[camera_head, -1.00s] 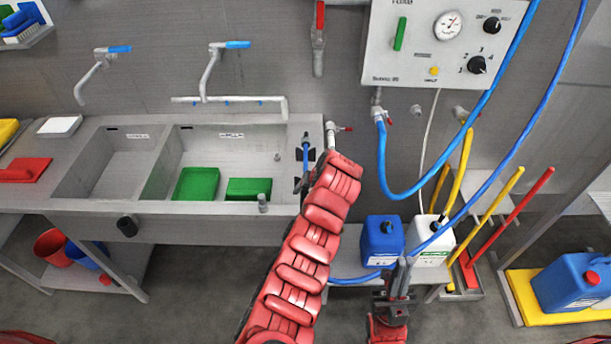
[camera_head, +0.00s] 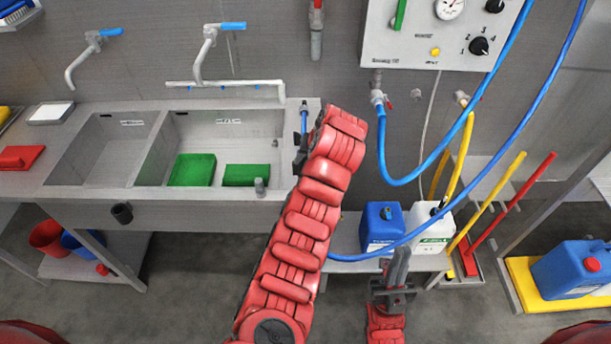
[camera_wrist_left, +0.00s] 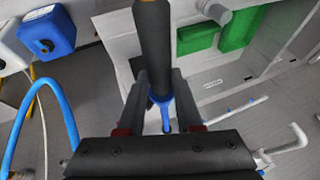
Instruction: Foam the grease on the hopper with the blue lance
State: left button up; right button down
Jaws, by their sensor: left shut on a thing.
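My left gripper (camera_head: 302,150) is mostly hidden behind my red arm, in front of the sink's right end. The left wrist view shows its two fingers (camera_wrist_left: 158,82) shut on the blue lance (camera_wrist_left: 153,40), whose thick black part lies between them with a blue part below. In the head view a short blue piece of the lance (camera_head: 304,122) shows above the gripper. My right gripper (camera_head: 393,283) points up in front of the low shelf. Its fingers look close together, but I cannot tell whether they are shut. I see no hopper or grease in these views.
A double sink (camera_head: 75,208) with green blocks (camera_head: 194,170) stands at the left. A blue hose (camera_head: 545,95) loops down from the wall panel (camera_head: 440,48). Blue (camera_head: 381,228) and white (camera_head: 431,232) canisters stand on the low shelf. Coloured poles (camera_head: 510,205) lean at the right.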

pick_arm(q)
notch_tip(320, 180, up, 6)
jog(key=shift+r+p, duration=0.2)
jog(key=shift+p, duration=0.25)
jog(key=shift+r+p, duration=0.55)
jog(key=shift+r, duration=0.6)
jog(key=shift+o, duration=1)
jog(key=c, duration=0.3)
jog(key=shift+f, duration=0.1)
jog(key=shift+c, duration=0.2)
